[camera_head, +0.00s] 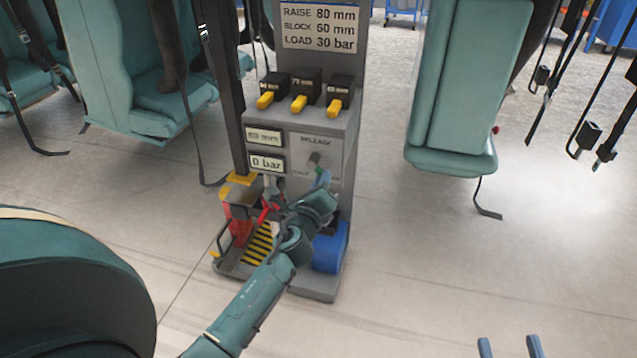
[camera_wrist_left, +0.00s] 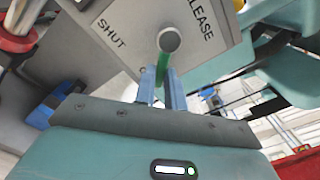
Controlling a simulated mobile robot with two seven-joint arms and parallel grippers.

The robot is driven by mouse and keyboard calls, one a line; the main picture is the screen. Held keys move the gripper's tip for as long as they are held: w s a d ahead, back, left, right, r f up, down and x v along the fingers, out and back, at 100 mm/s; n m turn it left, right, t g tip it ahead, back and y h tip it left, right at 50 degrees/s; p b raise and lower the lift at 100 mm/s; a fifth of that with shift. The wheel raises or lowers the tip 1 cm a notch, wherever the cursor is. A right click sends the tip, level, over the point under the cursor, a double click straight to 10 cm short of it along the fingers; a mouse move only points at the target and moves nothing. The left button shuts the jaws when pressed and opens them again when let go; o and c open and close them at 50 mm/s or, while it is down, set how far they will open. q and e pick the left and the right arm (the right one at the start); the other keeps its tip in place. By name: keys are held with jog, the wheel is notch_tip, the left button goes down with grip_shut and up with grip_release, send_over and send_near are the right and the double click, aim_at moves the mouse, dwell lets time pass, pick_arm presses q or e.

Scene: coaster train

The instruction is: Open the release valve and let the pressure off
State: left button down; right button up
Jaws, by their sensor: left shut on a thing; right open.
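The release valve has a round grey knob (camera_wrist_left: 169,40) with a green lever (camera_wrist_left: 162,66) on the sloped grey panel of the stand. In the head view the knob (camera_head: 314,160) sits under the word RELEASE. My left gripper (camera_wrist_left: 163,85) is shut on the green lever, its blue fingers on either side; it also shows in the head view (camera_head: 322,180), partly covering the lever. SHUT is printed left of the knob in the wrist view. The lower display (camera_head: 267,163) reads 0 bar; the upper display (camera_head: 264,138) shows a mm value, hard to read. My right gripper (camera_head: 510,347) is open and empty.
Yellow-handled levers (camera_head: 299,103) stand above the panel, under a sign (camera_head: 320,27) reading RAISE 80 mm, BLOCK 60 mm, LOAD 30 bar. A red jack part (camera_head: 240,230) and a blue part (camera_head: 331,250) are low on the stand. Teal seats (camera_head: 455,90) with hanging straps flank it. Floor is clear at right.

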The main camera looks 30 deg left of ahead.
pick_arm(q)
jog(key=shift+d+n, duration=0.1)
jog(key=shift+n, duration=0.3)
jog(key=c, duration=1.5)
grip_release()
jog(key=shift+r, duration=0.1)
jog(key=shift+o, duration=0.2)
jog(key=shift+s, duration=0.15)
